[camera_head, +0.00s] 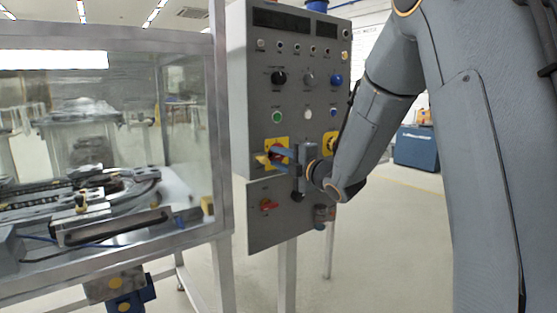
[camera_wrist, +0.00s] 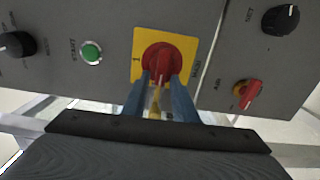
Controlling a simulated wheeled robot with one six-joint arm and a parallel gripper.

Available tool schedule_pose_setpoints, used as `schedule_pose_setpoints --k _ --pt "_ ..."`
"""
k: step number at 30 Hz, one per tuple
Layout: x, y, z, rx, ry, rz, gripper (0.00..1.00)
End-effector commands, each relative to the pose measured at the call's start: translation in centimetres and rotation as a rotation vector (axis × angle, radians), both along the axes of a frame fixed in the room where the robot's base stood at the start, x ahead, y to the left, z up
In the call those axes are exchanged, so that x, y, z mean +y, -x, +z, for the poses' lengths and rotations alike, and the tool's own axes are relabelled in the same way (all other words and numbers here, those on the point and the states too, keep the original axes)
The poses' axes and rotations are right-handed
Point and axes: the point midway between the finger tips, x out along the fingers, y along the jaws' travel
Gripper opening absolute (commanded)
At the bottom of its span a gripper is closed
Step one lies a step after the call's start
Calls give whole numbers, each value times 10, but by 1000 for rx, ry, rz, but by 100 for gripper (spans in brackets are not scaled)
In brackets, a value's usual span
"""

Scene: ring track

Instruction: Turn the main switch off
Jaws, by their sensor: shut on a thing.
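The main switch is a red rotary knob (camera_wrist: 162,60) on a yellow plate (camera_wrist: 190,45) with a "1" and the word MAIN beside it. In the head view the yellow plate (camera_head: 283,143) is on the grey control panel, with the knob partly covered by my gripper. My gripper (camera_wrist: 160,84) has its two blue fingers on either side of the knob's handle, shut on it. In the head view my gripper (camera_head: 274,155) reaches in from the right. The handle points down between the fingers in the wrist view.
A green START button (camera_wrist: 91,52), a black knob (camera_wrist: 281,19) and a smaller red AIR switch (camera_wrist: 247,92) are close by. A second yellow plate (camera_head: 329,141) is right of my gripper. A glazed machine enclosure (camera_head: 110,140) stands at the left.

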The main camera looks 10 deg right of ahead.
Motion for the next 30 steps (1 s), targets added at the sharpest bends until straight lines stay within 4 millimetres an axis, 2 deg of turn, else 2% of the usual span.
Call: schedule_pose_setpoints --k 4,5,6,17,30 --pt "-2 0 -1 4 0 -4 3" --pt "-2 0 -1 4 0 -4 28" --pt "-2 0 -1 4 0 -4 31" --pt "-3 4 0 2 -1 -1 31" --pt "-34 61 -1 3 -1 -6 31"
